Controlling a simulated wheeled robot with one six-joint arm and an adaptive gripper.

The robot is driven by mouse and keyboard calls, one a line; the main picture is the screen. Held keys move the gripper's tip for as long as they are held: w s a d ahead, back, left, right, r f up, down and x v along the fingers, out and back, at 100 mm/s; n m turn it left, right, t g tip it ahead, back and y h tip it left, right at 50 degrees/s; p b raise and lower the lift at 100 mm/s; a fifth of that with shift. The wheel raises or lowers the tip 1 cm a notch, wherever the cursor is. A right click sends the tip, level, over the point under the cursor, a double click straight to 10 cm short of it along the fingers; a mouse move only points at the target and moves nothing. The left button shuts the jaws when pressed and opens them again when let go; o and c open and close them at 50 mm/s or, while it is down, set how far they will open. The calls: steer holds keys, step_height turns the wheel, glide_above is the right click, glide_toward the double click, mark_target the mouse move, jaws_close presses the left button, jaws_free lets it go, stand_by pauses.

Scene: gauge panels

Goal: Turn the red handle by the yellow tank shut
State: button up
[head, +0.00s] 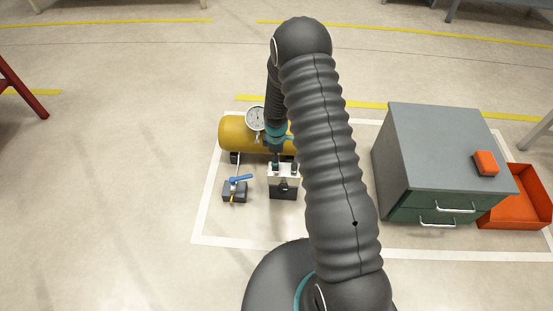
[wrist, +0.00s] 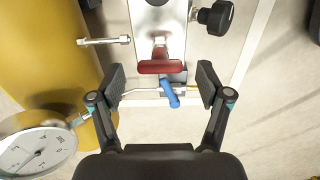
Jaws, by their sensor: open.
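The red handle (wrist: 160,66) is a short bar lying crosswise in the wrist view, in front of a pale metal plate (wrist: 147,18). My gripper (wrist: 161,80) is open, one finger to each side of the handle with a gap on both sides. I cannot tell how far the fingertips are from it in depth. The yellow tank (wrist: 50,60) fills the left of the wrist view; it also shows lying on its side in the head view (head: 236,133). In the head view, my gripper (head: 284,163) is over the small valve block, and the red handle is hidden.
A blue lever (wrist: 169,92) sits just below the red handle; it also shows in the head view (head: 241,179). A black knob (wrist: 216,17) is to the right, a dial gauge (wrist: 32,150) lower left. A grey-topped cabinet (head: 440,140) stands right; floor in front is clear.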

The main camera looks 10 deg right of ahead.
steer(key=shift+f, duration=0.4)
steer(key=shift+c, duration=0.2)
steer(key=c, duration=1.1)
